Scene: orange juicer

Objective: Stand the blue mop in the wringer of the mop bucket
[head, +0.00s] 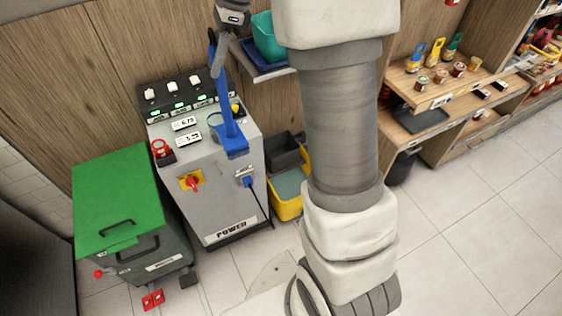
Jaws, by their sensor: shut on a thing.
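The blue mop (227,108) hangs from my gripper (219,52) at the top of the head view. My gripper is shut on the upper part of its handle. The flat blue mop head points down and overlaps the front of the grey power cabinet in the picture; I cannot tell the gap between them. The yellow mop bucket (287,208) stands on the floor to the right of the cabinet, with a dark grey wringer (283,151) at its back. My arm covers the bucket's right side. The mop is apart from the bucket, up and left of it in the picture.
The grey power cabinet (233,205) has switches, displays and a cable. A green-lidded bin (118,195) stands left of it. A wall shelf (262,72) holds a teal tub (266,38).

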